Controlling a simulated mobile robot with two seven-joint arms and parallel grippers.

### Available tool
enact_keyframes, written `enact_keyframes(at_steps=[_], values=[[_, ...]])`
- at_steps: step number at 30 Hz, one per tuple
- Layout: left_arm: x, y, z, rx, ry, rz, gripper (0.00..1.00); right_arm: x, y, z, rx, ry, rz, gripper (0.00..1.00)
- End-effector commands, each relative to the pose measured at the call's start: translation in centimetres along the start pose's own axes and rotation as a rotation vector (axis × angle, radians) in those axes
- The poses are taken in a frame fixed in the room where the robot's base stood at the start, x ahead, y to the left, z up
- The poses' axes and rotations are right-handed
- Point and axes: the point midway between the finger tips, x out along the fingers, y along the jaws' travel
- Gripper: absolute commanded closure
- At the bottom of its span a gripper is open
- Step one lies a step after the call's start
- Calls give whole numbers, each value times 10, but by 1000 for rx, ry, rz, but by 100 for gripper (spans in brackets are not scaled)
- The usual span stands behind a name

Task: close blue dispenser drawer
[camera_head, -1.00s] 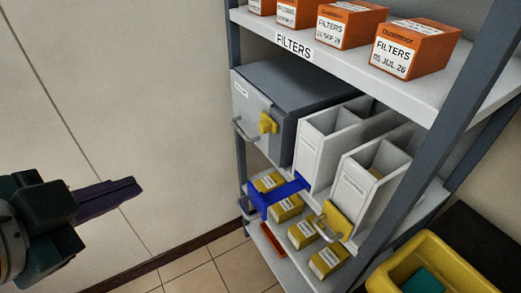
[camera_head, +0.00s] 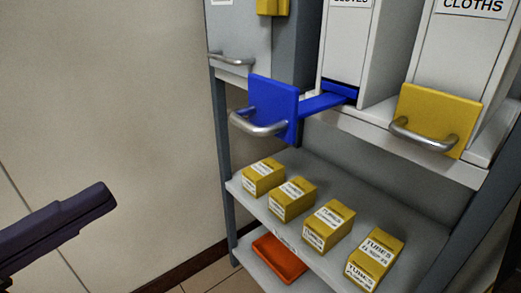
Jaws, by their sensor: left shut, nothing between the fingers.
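The blue dispenser drawer (camera_head: 274,106) is pulled out from the bottom of the white gloves dispenser (camera_head: 346,45). Its blue front has a silver bar handle (camera_head: 258,126) facing left and toward me. A blue strip joins the front to the dispenser base. My left gripper (camera_head: 105,195) is at the lower left, dark, shut and empty. It is well to the left of the drawer and lower in the picture, touching nothing. My right gripper is not in view.
A yellow drawer with handle (camera_head: 430,120) sits closed under the cloths dispenser (camera_head: 462,50). Yellow tubes boxes (camera_head: 328,225) stand on the shelf (camera_head: 345,178) below, with an orange tray (camera_head: 279,258) lower down. A grey cabinet (camera_head: 238,40) is left of the dispensers. Space before the wall is clear.

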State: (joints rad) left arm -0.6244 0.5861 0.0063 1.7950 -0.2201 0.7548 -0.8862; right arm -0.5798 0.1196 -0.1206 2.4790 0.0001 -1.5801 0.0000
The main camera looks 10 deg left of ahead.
Motion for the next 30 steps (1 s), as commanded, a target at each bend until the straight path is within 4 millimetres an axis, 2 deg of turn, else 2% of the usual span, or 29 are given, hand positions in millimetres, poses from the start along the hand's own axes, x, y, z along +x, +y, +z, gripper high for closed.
enact_keyframes(at_steps=[1, 7, 21, 25, 30], values=[[-2, 6, -1, 9, 11, -6, 100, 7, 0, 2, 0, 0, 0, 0], [14, 2, -2, 15, 20, -16, 100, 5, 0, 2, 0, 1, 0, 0], [109, 0, -4, 14, 18, -17, 100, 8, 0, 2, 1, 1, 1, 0], [126, 1, -4, 13, 16, -13, 100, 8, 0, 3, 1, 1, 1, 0], [137, 1, -4, 12, 16, -12, 100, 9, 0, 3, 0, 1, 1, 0]])
